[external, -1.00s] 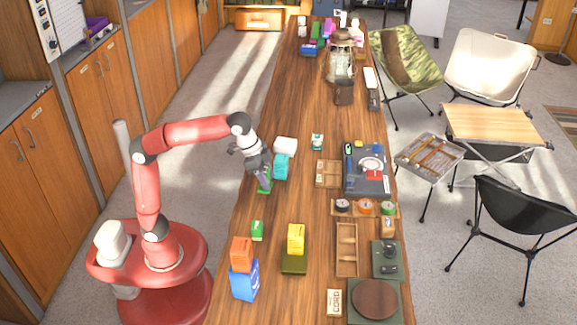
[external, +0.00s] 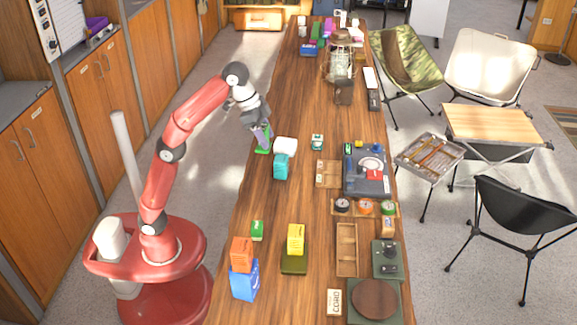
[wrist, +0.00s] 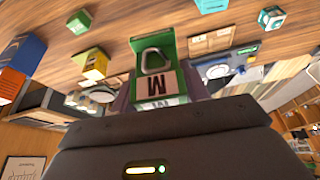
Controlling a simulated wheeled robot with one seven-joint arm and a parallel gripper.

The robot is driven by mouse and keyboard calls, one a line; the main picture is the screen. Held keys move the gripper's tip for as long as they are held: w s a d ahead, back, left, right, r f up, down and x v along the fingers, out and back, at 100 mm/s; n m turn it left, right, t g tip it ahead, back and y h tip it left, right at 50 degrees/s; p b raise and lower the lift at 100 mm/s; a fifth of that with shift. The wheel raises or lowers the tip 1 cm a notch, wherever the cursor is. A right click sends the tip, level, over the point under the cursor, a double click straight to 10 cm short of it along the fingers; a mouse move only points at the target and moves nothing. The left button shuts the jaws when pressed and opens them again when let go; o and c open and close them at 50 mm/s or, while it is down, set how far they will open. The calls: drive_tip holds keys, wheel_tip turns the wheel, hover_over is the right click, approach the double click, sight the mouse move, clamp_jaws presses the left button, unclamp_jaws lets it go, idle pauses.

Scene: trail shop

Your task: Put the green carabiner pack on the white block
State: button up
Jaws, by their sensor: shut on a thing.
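My gripper (external: 261,127) is shut on the green carabiner pack (external: 263,149), which hangs upright below the fingers near the table's left edge. The wrist view shows the pack (wrist: 152,50) between the fingers, with a carabiner picture and a white label. I cannot tell whether its bottom touches the table. The white block (external: 286,145) lies on the table just right of the pack, apart from it by a small gap. I cannot make out the block in the wrist view.
A teal box (external: 281,168) stands just in front of the white block. A small white and green box (external: 317,142) stands to the right. Wooden trays (external: 346,250) and a dark case (external: 360,183) line the right side. Boxes stand nearer the front.

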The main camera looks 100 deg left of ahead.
drive_tip(key=w+a+f+n+y, duration=0.1)
drive_tip(key=w+a+f+n, duration=0.1)
drive_tip(key=a, duration=0.5)
drive_tip(key=w+a+f+n, duration=0.1)
drive_tip(key=w+a+f, duration=0.1)
drive_tip(key=a, duration=0.5)
drive_tip(key=n+y, duration=0.1)
drive_tip(key=n, duration=0.2)
hover_over(293, 140)
drive_tip(key=s+d, duration=0.1)
drive_tip(key=s, duration=0.1)
wheel_tip(293, 140, down, 3)
drive_tip(key=shift+g, duration=0.3)
drive_tip(key=shift+s+f, duration=0.1)
drive_tip(key=shift+f, duration=2.5)
drive_tip(key=shift+f+b, duration=0.65)
drive_tip(key=shift+f, duration=0.8)
drive_tip(key=shift+f, duration=0.1)
drive_tip(key=o, duration=1.1)
drive_tip(key=shift+c, duration=0.2)
